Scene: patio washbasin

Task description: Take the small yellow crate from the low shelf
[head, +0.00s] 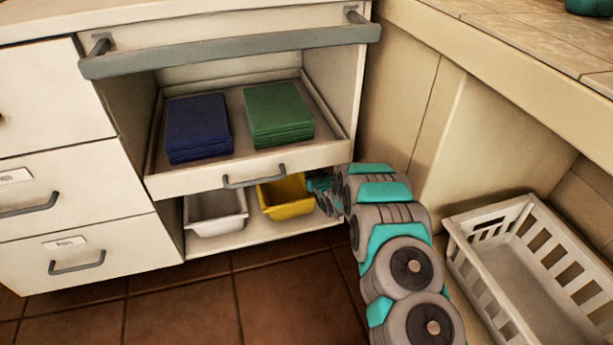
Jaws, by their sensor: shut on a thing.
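The small yellow crate (289,208) stands on the low shelf (262,229), under the pull-out tray, to the right of a pale crate. My gripper (318,188) is at the yellow crate's right side, reaching in from the right. It is shut on the crate, at its right rim or wall. The fingertips are small and partly hidden, so the exact grip point is unclear. The back of the crate is hidden under the tray front.
A pale grey crate (215,211) stands close on the left. Above, a pull-out tray (334,154) holds blue cloths (197,128) and green cloths (278,114). A white slatted basket (463,238) stands at right. Drawers (85,258) are at left. The tiled floor in front is clear.

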